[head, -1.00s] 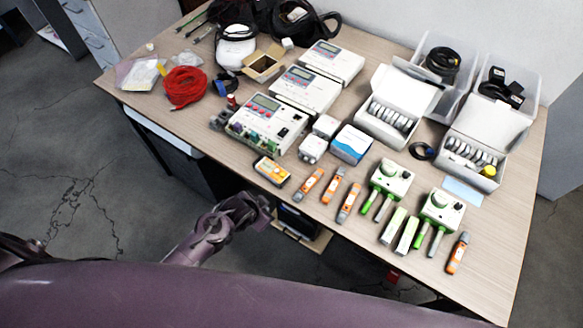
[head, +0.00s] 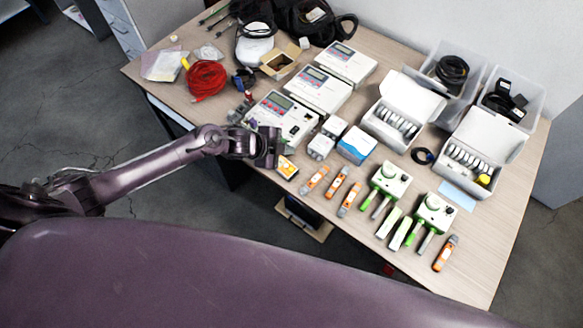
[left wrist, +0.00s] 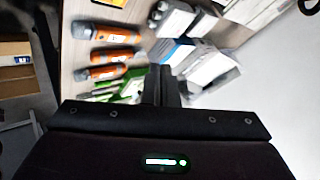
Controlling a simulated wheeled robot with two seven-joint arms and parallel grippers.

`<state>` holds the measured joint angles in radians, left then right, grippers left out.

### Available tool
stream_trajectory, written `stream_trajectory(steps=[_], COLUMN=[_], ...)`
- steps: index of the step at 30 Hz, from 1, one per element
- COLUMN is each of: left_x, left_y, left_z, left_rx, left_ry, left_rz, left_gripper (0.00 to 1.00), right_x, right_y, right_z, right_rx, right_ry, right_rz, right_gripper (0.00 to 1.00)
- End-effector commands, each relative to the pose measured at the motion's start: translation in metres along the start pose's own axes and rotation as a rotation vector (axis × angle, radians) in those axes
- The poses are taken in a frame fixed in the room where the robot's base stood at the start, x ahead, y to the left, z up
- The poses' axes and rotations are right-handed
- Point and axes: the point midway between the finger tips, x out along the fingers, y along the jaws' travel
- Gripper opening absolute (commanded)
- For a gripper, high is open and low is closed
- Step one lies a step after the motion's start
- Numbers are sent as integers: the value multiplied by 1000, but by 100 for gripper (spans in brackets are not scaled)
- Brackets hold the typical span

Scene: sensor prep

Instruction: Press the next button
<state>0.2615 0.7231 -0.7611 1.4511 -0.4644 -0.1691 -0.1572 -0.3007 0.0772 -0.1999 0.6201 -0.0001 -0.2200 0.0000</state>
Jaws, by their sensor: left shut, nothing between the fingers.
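Three white instrument boxes with small screens and buttons stand in a row: the nearest (head: 294,118), the middle one (head: 318,90) and the farthest (head: 346,64). No button labelled "next" can be read. A small orange handheld device (head: 287,168) lies by the front edge. My left gripper (head: 274,150) is shut and empty. In the head view it appears over the table's front edge, overlapping the nearest instrument's front corner and the orange device. Whether it touches either cannot be told. Its fingers also show in the left wrist view (left wrist: 160,86). My right gripper is not in view.
Several orange testers lie along the front, including one (head: 314,180) that also shows in the left wrist view (left wrist: 116,35). White cubes (head: 321,147), a blue-and-white box (head: 356,145) and green-and-white devices (head: 384,186) stand to the right. Bare table (head: 480,225) shows at the right.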

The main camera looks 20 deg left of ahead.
Motion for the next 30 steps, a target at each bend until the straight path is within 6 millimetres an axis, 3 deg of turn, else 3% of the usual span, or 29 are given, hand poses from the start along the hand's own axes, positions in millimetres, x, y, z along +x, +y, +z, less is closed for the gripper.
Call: stream_trajectory(steps=[8,24,30], left_x=[6,55,62], left_y=[4,40,45], left_z=[4,39,44], left_rx=[-2,-3,-3], left_ry=[0,-1,0], left_rz=[-1,-1,-2], left_gripper=[0,0,0], right_x=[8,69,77], right_y=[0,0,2], right_z=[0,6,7], right_rx=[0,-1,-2], right_ry=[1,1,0], right_rz=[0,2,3], right_gripper=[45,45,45])
